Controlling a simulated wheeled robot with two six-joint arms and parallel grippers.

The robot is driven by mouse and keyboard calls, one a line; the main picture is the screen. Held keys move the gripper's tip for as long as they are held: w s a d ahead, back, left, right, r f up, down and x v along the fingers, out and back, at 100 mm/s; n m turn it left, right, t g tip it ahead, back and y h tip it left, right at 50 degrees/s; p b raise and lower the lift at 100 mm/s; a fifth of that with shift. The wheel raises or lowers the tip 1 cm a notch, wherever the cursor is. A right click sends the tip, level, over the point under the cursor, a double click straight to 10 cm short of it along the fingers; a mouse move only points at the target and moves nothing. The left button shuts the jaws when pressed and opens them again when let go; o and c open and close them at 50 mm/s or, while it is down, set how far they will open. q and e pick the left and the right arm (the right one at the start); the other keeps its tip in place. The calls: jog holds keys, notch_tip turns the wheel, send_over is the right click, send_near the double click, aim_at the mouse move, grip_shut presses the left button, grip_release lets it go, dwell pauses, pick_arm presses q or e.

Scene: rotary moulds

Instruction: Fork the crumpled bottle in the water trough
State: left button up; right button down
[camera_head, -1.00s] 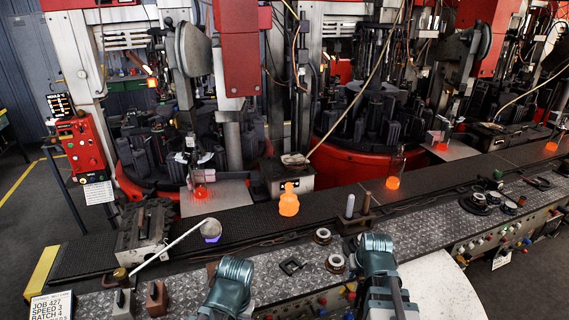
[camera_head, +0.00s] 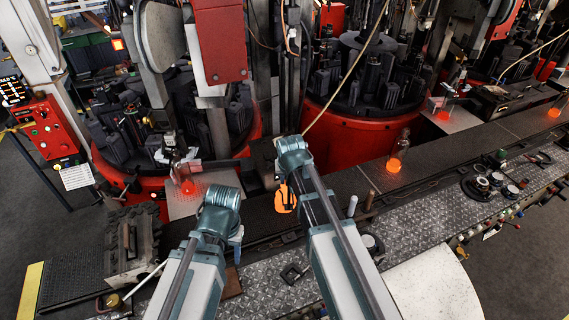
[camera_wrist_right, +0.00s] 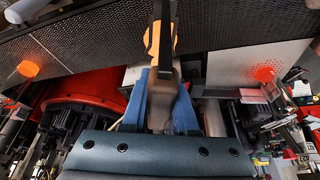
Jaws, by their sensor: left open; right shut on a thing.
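The crumpled bottle (camera_head: 284,198) glows orange on the dark conveyor in the head view, partly behind my right arm. It also shows orange in the right wrist view (camera_wrist_right: 151,40), behind a dark fork-like tool (camera_wrist_right: 165,50). My right gripper (camera_wrist_right: 162,85) is shut on that tool; its dark end overlaps the bottle, and I cannot tell whether they touch. My left gripper (camera_head: 235,240) is open and points down over the near side of the conveyor, mostly hidden by its wrist. I cannot make out the water trough.
Another glowing bottle (camera_head: 394,163) stands farther right on the conveyor. A grey block-like box (camera_head: 132,245) sits at left. Rings and tools (camera_head: 482,183) lie on the metal plate at right. Red machines (camera_head: 345,130) stand close behind the belt.

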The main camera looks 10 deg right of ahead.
jog(key=shift+a, duration=0.1)
jog(key=shift+w+b+x, duration=0.15)
jog(key=shift+b+x, duration=1.15)
jog(key=shift+x, duration=0.05)
jog(key=shift+w+b+x, duration=0.15)
jog(key=shift+b+x, duration=1.1)
jog(key=shift+x, duration=0.1)
jog(key=shift+r, duration=0.15)
jog(key=shift+w, duration=0.15)
jog(key=shift+w+d, duration=0.15)
jog(key=shift+w, duration=1)
jog(key=shift+w+d, duration=0.2)
jog(key=shift+w, duration=1)
jog(key=shift+w+d, duration=0.15)
jog(key=shift+w, duration=1)
jog(key=shift+r+p, duration=0.9)
